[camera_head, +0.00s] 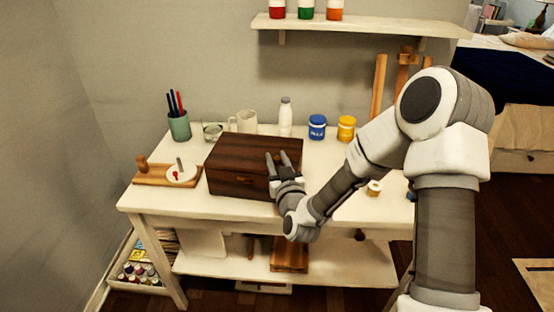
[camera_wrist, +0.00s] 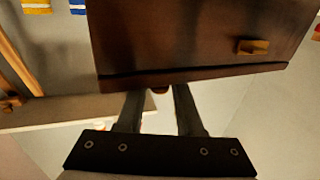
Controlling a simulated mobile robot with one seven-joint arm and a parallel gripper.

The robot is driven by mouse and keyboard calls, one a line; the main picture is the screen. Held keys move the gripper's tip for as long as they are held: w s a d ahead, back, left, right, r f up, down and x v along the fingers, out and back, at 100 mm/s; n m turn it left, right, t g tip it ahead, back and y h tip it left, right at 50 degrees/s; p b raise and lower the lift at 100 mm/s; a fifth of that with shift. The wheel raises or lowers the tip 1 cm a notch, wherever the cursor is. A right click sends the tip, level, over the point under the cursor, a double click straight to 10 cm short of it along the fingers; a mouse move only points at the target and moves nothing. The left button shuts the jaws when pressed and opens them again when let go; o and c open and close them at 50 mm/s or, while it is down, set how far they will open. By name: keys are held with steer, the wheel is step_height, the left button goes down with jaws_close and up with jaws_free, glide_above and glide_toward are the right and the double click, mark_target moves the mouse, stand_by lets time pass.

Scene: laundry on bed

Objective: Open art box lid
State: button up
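The art box (camera_head: 235,165) is a dark brown wooden box on the white table, with its lid shut. My gripper (camera_head: 277,158) is at the box's right front side, its two fingers apart and pointing up toward it. In the wrist view, the box (camera_wrist: 185,40) fills the upper middle, and the open fingers of my gripper (camera_wrist: 158,97) reach its lower edge. A small brown piece, perhaps a catch, shows between the fingertips. A brass-coloured handle (camera_wrist: 253,47) is on the box face. I cannot tell whether the fingers touch the box.
A pen cup (camera_head: 179,125), a mug (camera_head: 243,121), a white bottle (camera_head: 285,117), a blue jar (camera_head: 317,127) and a yellow jar (camera_head: 346,128) stand behind the box. A wooden board (camera_head: 150,176) lies left of it. A shelf (camera_head: 370,27) hangs above.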

jaws_close()
stand_by(1.1)
